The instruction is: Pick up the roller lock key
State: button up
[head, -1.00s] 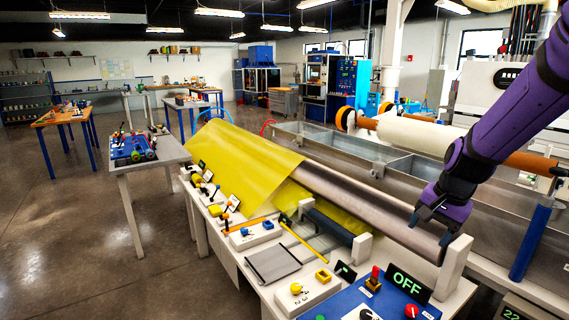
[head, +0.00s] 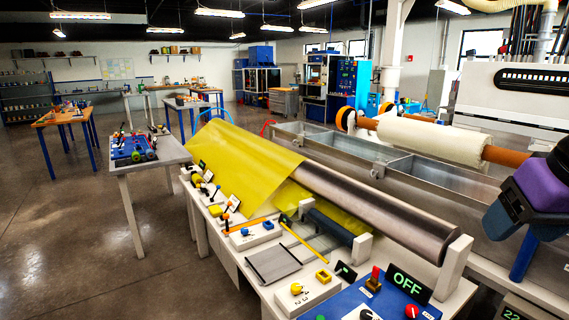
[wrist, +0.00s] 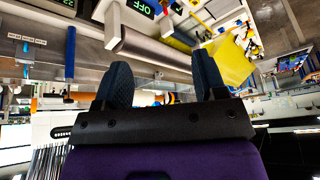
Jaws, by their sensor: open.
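I cannot tell for sure which small part is the roller lock key. Candidates on the front bench are a yellow knob-like piece (head: 296,288) and a yellow square piece (head: 322,275), both on a white plate, and a red-topped upright piece (head: 374,278) on the blue panel. My gripper (head: 508,205) is at the right of the head view, raised above and to the right of the steel roller's near end. In the wrist view its two dark fingers (wrist: 162,62) are apart with nothing between them.
The long steel roller (head: 400,215) with yellow sheet (head: 235,165) runs across the bench, ending at a white post (head: 455,264). An OFF display (head: 408,284) stands behind the blue panel (head: 345,312). Metal tanks (head: 440,178) and a white roll (head: 430,139) lie behind.

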aim_at(375, 279)
jog(key=i+j+z, duration=0.1)
jog(key=z, duration=0.35)
jog(key=j+z, duration=0.4)
jog(key=j, duration=0.3)
jog(key=j+z, duration=0.4)
jog(key=j, duration=0.35)
jog(key=i+j, duration=0.1)
jog(key=j, duration=0.3)
jog(key=j+u, duration=0.1)
jog(key=j, duration=0.3)
jog(key=i+j, duration=0.15)
jog(key=j, duration=0.25)
